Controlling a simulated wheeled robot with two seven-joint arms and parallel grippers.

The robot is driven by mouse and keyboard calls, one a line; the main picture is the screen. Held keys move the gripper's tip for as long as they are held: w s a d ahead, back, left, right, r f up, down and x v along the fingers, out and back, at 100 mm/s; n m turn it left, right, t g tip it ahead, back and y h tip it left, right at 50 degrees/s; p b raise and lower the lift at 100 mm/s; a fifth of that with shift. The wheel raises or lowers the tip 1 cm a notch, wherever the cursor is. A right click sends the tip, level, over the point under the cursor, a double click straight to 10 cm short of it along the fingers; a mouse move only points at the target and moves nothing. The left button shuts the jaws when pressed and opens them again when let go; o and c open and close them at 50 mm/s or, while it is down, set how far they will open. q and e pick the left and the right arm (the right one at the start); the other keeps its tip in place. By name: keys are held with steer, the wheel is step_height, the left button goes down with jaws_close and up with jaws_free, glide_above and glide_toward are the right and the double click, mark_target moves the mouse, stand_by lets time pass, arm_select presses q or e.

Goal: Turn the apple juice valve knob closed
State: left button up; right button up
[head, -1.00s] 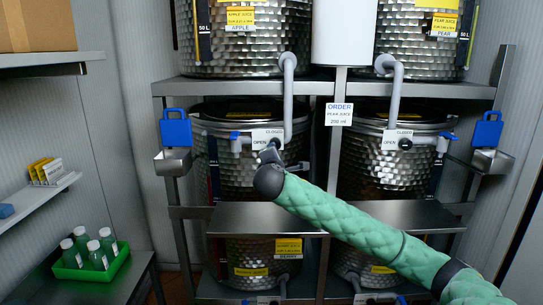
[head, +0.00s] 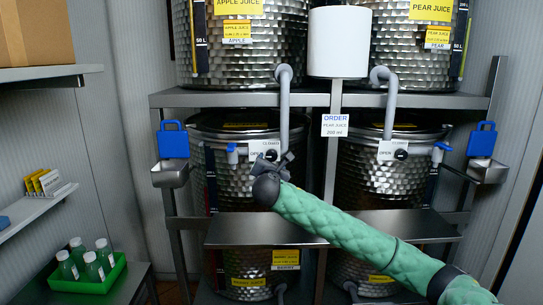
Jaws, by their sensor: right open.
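The apple juice tank (head: 240,45) stands on the upper shelf at left, with yellow labels. Its grey pipe (head: 284,110) bends down to a white OPEN/CLOSED plate (head: 264,147) in front of the lower left tank. My right gripper (head: 271,160) is at the lower part of this plate, its dark fingers over the place of the apple valve knob. The gripper is open. The knob is mostly hidden behind the fingers, so its setting and any contact cannot be told. My left gripper is not in view.
The pear juice tank (head: 419,45) has a similar plate with a black knob (head: 401,154) at right. An order sign (head: 335,125) hangs between them. A steel shelf (head: 330,228) lies below my arm. A green crate (head: 117,272) of bottles stands at lower left.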

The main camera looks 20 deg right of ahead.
mark_target(272, 157)
steer(key=p+x, duration=0.1)
steer(key=x, duration=0.2)
steer(key=shift+w+d+r+p, duration=0.15)
steer(key=shift+w+r+p, duration=0.05)
steer(key=shift+w+p, duration=0.2)
steer(key=shift+w+d+f+p, duration=0.2)
steer(key=shift+w+p, duration=0.1)
steer(key=shift+w, duration=0.4)
steer(key=c, duration=1)
